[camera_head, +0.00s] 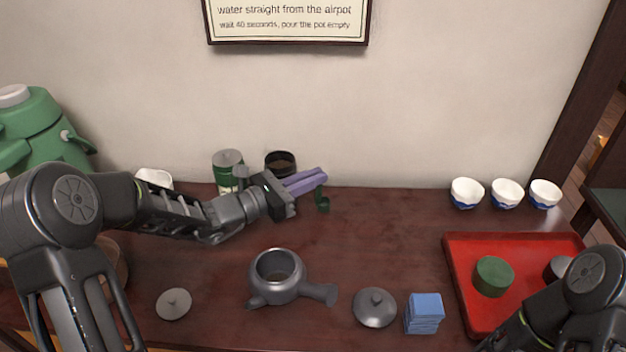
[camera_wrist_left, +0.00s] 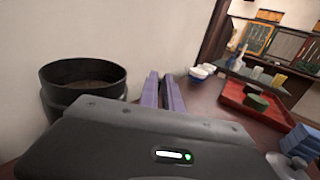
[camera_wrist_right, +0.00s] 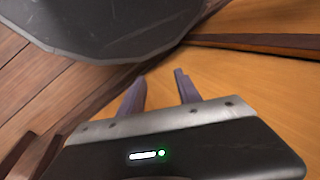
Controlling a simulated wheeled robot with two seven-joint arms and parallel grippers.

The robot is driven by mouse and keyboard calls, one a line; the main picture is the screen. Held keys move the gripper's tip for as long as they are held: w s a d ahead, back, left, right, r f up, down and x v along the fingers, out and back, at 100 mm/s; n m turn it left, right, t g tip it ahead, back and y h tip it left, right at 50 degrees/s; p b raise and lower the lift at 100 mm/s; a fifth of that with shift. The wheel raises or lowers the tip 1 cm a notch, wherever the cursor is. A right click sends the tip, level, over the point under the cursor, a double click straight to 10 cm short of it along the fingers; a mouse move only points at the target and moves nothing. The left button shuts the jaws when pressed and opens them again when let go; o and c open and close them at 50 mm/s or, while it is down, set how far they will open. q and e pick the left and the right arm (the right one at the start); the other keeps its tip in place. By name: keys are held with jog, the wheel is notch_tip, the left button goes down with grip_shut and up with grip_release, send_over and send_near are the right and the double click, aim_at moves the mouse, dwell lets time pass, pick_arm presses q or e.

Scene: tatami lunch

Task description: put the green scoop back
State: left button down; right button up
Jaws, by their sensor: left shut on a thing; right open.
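The green scoop (camera_head: 322,203) hangs at the tips of my left gripper (camera_head: 312,179), whose purple fingers are shut on it above the back of the table. Only the scoop's dark green lower part shows below the fingers. In the left wrist view my left gripper (camera_wrist_left: 163,88) hides the scoop. A dark open canister (camera_head: 281,163) stands at the back beside my left wrist, and it also shows in the left wrist view (camera_wrist_left: 82,82). A green canister with a grey lid (camera_head: 228,170) stands left of it. My right gripper (camera_wrist_right: 160,92) is open and empty over a wooden floor.
A grey side-handled pot (camera_head: 278,280) stands mid-table, with a flat lid (camera_head: 174,304), a knobbed lid (camera_head: 375,307) and blue cloths (camera_head: 424,313) near the front. A red tray (camera_head: 462,285) is at right. White cups (camera_head: 467,193) line the back right. A green airpot (camera_head: 38,125) is at left.

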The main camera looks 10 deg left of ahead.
pick_arm(q)
jog(key=shift+f, duration=0.2)
jog(key=c, duration=2)
grip_release()
jog(key=o, duration=0.5)
jog(key=shift+c, duration=0.2)
jog(key=v, duration=1.2)
jog(key=shift+p, duration=0.3)
jog(key=shift+r, duration=0.1)
